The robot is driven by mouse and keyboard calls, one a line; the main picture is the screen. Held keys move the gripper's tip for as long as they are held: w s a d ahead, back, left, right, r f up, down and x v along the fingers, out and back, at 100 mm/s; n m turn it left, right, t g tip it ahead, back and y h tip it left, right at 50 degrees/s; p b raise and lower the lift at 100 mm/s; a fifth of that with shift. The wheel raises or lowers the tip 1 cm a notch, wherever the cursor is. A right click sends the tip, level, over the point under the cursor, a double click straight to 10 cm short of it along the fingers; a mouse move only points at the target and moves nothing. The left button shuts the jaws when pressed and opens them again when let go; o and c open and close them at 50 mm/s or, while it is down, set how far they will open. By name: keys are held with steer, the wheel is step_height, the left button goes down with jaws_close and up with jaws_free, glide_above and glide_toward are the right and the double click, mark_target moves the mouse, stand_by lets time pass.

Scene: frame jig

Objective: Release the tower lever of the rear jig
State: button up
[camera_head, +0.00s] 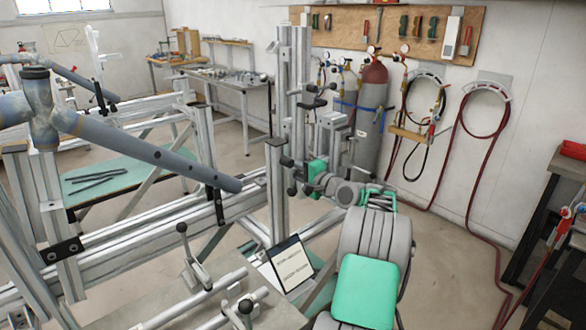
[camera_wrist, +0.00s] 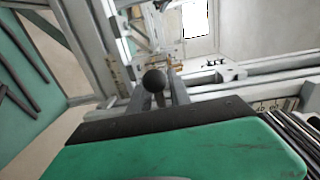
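The upright aluminium tower (camera_head: 275,205) stands in the middle of the head view, with black-knobbed clamp parts near its top. My gripper (camera_head: 299,174), grey with green parts, is beside this tower at mid height. In the wrist view a round black lever knob (camera_wrist: 155,82) shows close ahead. My gripper's two grey fingers (camera_wrist: 164,91) stand apart, one on each side of the knob and its short shaft. I cannot tell whether either finger touches it. My green gripper housing fills the bottom of the wrist view and hides the lever's lower end.
A blue-grey tube frame (camera_head: 150,152) slants across the left above aluminium rails (camera_head: 150,240). Clamp levers (camera_head: 190,255) and a sign (camera_head: 290,265) are in front. Gas cylinders (camera_head: 371,120) stand behind my arm. Open floor lies at right.

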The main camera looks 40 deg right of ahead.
jaws_close()
steer(key=shift+d, duration=0.15)
stand_by(0.9)
